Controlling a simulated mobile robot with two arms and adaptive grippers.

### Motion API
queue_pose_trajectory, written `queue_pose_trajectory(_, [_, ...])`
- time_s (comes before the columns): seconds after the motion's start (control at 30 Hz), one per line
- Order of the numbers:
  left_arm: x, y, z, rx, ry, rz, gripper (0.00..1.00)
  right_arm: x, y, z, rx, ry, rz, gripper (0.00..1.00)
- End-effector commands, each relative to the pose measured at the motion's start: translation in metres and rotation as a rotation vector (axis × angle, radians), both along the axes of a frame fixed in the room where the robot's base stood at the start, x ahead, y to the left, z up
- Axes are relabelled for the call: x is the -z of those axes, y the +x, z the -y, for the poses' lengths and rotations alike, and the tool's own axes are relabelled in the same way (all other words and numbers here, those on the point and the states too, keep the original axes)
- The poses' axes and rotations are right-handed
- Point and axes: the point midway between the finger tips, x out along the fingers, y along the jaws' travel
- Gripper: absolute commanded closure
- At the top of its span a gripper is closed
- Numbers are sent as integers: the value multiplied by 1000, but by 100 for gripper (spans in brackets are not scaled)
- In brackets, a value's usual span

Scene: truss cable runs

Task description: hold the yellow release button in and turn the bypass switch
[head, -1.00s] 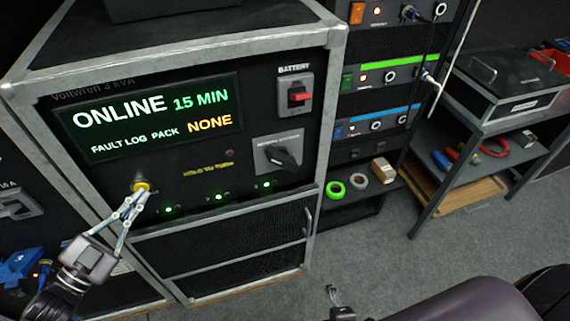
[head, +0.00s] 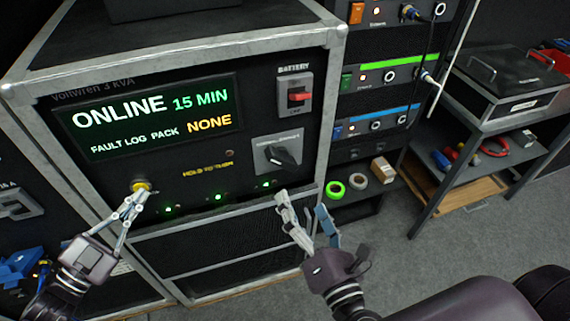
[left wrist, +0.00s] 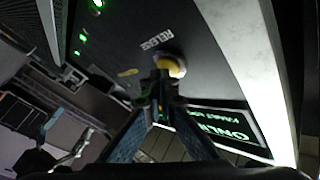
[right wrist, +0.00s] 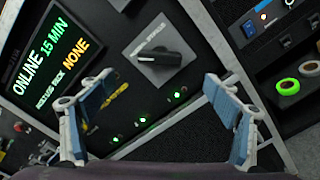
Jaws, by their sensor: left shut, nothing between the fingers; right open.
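The yellow release button (head: 141,186) is on the lower left of the black power unit's front panel. My left gripper (head: 138,192) is shut with its fingertips at the button, and in the left wrist view the button (left wrist: 170,66) shows right at the fingertips. Whether it is pressed in, I cannot tell. The bypass switch (head: 284,156) is a black rotary knob on a grey plate, also in the right wrist view (right wrist: 160,58). My right gripper (head: 302,205) is open and empty, below and in front of the switch, apart from it.
The display (head: 150,118) reads ONLINE, 15 MIN, FAULT LOG PACK NONE. A red battery switch (head: 299,95) sits above the bypass switch. Green lamps (head: 218,197) line the panel's lower edge. A rack (head: 383,76) and tape rolls (head: 335,188) stand to the right.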

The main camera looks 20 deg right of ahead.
Motion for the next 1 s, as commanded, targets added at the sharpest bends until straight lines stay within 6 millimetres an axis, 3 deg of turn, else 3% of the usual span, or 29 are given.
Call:
queue_pose_trajectory(0.47, [0,0,0,-1,0,0,100,-1,8,0,0,-2,4,17])
queue_pose_trajectory(1.0, [0,0,0,-1,0,0,100,-2,92,0,-1,-1,5,17])
